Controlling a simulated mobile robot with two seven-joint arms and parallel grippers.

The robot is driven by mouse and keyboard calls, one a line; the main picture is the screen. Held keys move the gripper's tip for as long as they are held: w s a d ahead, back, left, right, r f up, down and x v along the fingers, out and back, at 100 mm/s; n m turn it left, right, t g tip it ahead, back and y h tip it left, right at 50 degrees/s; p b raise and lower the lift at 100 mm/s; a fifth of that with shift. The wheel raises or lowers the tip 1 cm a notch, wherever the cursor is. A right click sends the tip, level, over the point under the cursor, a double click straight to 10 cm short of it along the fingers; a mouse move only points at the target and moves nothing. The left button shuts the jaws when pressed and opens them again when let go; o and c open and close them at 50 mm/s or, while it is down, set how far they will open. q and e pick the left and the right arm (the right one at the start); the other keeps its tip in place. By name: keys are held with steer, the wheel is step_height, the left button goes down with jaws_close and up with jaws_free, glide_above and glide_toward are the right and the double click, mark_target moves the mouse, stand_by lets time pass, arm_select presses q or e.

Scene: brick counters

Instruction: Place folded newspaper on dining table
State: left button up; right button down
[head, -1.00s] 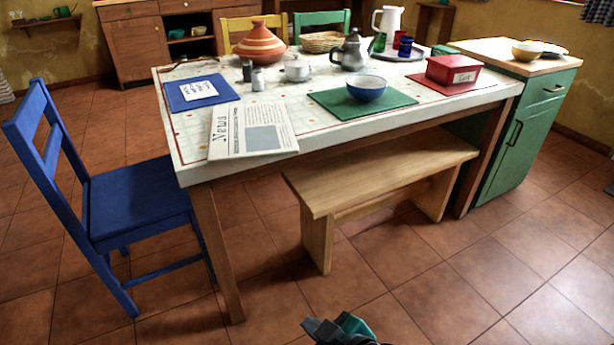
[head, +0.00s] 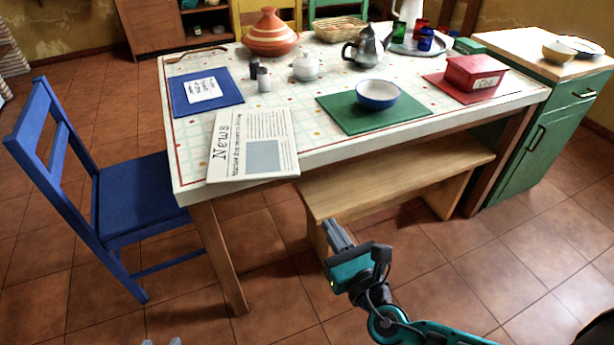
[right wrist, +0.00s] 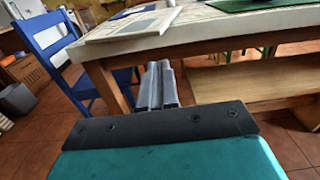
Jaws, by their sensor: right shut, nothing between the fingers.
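The folded newspaper (head: 252,142) lies flat on the white, patterned dining table (head: 298,102), at its near left corner, with its front edge reaching the table edge. It also shows in the right wrist view (right wrist: 130,26), at the near edge of the tabletop (right wrist: 225,20). My right gripper (head: 333,229) is shut and empty, in front of the table, below and to the right of the newspaper and apart from it. Its fingers (right wrist: 160,70) point toward the table. Only the tips of my left gripper (head: 161,342) show at the bottom edge; their opening is unclear.
A blue chair (head: 130,190) stands at the left and a wooden bench (head: 400,172) at the table's front. The table holds a blue mat (head: 228,84), a green mat (head: 345,118) with a bowl (head: 377,95), a red box (head: 474,76), a tagine (head: 270,35) and a teapot (head: 364,48).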

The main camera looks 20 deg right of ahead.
glide_toward(297, 169)
steer(key=w, duration=0.3)
steer(key=shift+w+a+f, duration=0.1)
steer(key=shift+w+f, duration=0.2)
steer(key=shift+w, duration=0.05)
arm_select(q)
steer(key=shift+w+r+b, duration=0.25)
steer(key=shift+b, duration=0.05)
arm_select(e)
steer(key=shift+w, duration=0.65)
arm_select(q)
steer(key=shift+d, duration=0.1)
arm_select(e)
steer(key=w+b, duration=0.1)
steer(key=w, duration=0.3)
steer(key=shift+a+f+b, duration=0.1)
steer(key=shift+b, duration=0.2)
steer(key=shift+w, duration=0.5)
arm_select(q)
steer(key=shift+s+d+f, duration=0.1)
steer(key=shift+s+f, duration=0.1)
steer(key=shift+f, duration=0.85)
